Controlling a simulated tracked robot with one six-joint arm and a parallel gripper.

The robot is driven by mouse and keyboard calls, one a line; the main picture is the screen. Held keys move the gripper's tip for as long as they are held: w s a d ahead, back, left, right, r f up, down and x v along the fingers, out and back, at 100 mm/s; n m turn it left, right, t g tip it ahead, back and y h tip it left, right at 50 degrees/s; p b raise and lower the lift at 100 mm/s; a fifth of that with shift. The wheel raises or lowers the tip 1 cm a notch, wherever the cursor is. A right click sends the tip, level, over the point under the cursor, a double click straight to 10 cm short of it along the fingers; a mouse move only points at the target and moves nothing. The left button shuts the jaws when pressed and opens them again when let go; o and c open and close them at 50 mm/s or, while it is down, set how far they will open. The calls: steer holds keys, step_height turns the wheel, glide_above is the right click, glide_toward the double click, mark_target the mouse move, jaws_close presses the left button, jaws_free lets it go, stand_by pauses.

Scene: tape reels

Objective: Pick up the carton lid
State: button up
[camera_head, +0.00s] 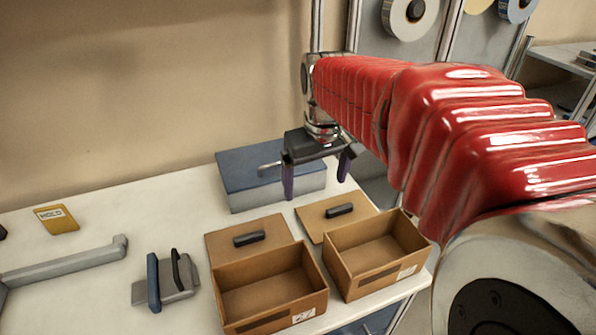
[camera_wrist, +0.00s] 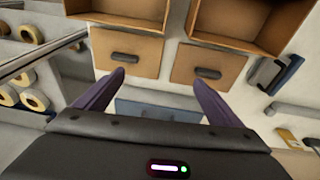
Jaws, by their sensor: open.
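Two flat brown carton lids, each with a dark handle, lie on the white table. In the head view one is the left lid (camera_head: 275,232), the other the right lid (camera_head: 312,214). In the wrist view the right lid shows at left (camera_wrist: 110,64), the left lid at right (camera_wrist: 190,60). Each lies beside an open, empty-looking carton: the left carton (camera_head: 285,307) and the right carton (camera_head: 395,270). My gripper (camera_head: 316,182) is open, with purple fingers spread and nothing between them. It hangs above the table behind the lids, near the blue-grey box, touching neither lid.
The blue-grey box (camera_head: 238,190) stands behind the lids. A grey and blue tool with a dark handle (camera_head: 178,278) lies left of the cartons. A grey rail (camera_head: 70,264) and a yellow HOLD card (camera_head: 57,219) lie further left. A reel rack (camera_head: 430,50) stands at the back right.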

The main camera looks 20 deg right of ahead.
steer(key=w+d+f+g, duration=0.1)
steer(key=w+d+f, duration=0.1)
steer(key=d, duration=0.4)
steer(key=w+d+f+g, duration=0.1)
steer(key=w+d+f, duration=0.2)
steer(key=d, duration=0.3)
steer(key=shift+w+y, duration=0.3)
steer(key=shift+w, duration=0.25)
steer(key=shift+f, duration=0.2)
glide_above(340, 207)
step_height(340, 207, down, 8)
steer(key=shift+d+f, duration=0.1)
steer(key=shift+f, duration=0.05)
steer(key=shift+f, duration=2.6)
steer(key=c, duration=1.2)
